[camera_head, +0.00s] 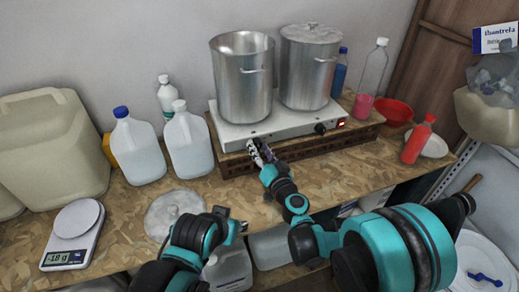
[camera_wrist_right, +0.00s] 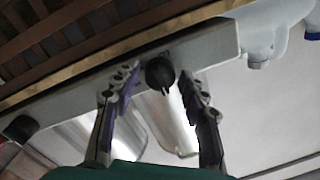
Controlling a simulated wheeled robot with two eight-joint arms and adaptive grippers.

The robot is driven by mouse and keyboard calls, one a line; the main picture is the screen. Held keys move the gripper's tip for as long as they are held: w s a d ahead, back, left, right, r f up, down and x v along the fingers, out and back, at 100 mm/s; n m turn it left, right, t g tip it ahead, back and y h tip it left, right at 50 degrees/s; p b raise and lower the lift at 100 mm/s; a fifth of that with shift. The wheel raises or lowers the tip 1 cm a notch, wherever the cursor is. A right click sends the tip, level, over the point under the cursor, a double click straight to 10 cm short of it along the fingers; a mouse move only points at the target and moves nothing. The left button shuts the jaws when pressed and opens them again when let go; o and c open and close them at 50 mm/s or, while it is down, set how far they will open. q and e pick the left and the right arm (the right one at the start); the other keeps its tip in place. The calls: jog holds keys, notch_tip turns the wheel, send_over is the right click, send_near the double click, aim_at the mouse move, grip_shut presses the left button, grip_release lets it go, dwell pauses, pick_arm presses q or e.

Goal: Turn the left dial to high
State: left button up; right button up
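The double hot plate (camera_head: 230,130) has a white front panel, and its right dial (camera_head: 320,128) is black. In the head view the left dial is hidden behind my right gripper (camera_head: 261,153), which is at the panel's left part. The right wrist view is turned upside down. There the left dial (camera_wrist_right: 160,72) is a black knob between the two fingertips of my right gripper (camera_wrist_right: 157,85). The fingers are apart, one on each side, with gaps to the knob. The right dial also shows there at the left (camera_wrist_right: 20,128).
Two steel pots (camera_head: 243,85) (camera_head: 308,70) stand on the hot plate, which sits on a brown slatted rack (camera_head: 235,165). White jugs (camera_head: 188,145) stand to the left. A red bottle (camera_head: 418,140) and red bowl (camera_head: 394,111) are to the right. A scale (camera_head: 75,225) is at front left.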

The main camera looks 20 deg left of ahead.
jog(key=c, duration=0.7)
jog(key=shift+m, duration=0.3)
jog(key=shift+m+t+b, duration=0.5)
jog(key=shift+m+b, duration=2.1)
jog(key=shift+m, duration=4.4)
